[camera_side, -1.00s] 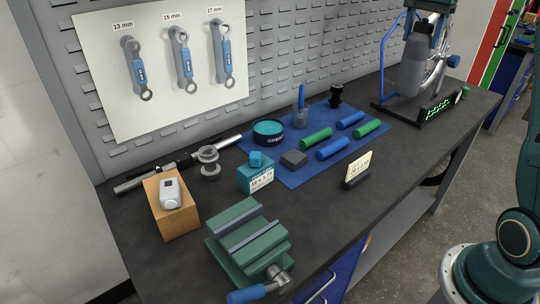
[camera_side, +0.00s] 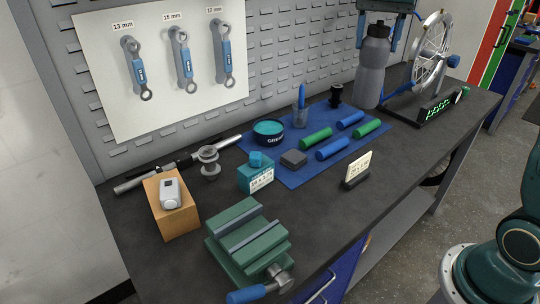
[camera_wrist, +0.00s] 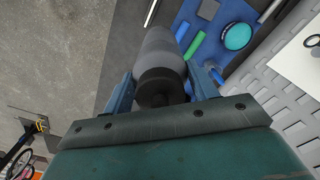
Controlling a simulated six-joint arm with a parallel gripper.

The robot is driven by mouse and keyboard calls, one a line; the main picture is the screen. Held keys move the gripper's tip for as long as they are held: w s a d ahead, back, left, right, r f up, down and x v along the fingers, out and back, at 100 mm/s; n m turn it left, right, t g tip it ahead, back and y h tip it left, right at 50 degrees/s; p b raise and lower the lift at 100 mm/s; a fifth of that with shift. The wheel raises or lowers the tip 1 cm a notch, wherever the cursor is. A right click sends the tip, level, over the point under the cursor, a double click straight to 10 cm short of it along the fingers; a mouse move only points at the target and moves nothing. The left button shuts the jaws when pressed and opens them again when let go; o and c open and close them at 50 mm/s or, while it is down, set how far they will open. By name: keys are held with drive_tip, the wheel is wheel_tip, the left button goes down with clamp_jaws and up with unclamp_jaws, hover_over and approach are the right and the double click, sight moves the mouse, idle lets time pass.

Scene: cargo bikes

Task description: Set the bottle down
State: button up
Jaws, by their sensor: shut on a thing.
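The grey bottle (camera_side: 370,78) with a dark cap stands upright at the far part of the bench, in front of the pegboard and beside the blue mat's far right end. My gripper (camera_side: 376,32) is shut on it near the top, one finger on each side. The bottle's base looks at or just above the bench top; I cannot tell if it touches. In the wrist view the bottle (camera_wrist: 160,48) points away from the camera between the fingers of my gripper (camera_wrist: 160,85), and its base is hidden.
A wheel in a truing stand (camera_side: 432,50) is close right of the bottle. A black cup-like part (camera_side: 336,95) and the blue mat (camera_side: 292,178) with several grips lie to the left. A card holder (camera_side: 356,172) and a green vise (camera_side: 247,240) stand nearer. Bare bench lies between.

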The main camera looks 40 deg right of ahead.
drive_tip(key=s+a+n, duration=0.4)
drive_tip(key=a+n, duration=0.4)
drive_tip(key=a, duration=0.7)
drive_tip(key=shift+s+f, duration=0.2)
drive_tip(key=shift+f, duration=0.1)
wheel_tip(320, 180, down, 16)
drive_tip(key=shift+r, duration=0.25)
drive_tip(key=shift+f, duration=2.25)
drive_tip(key=o, duration=1.3)
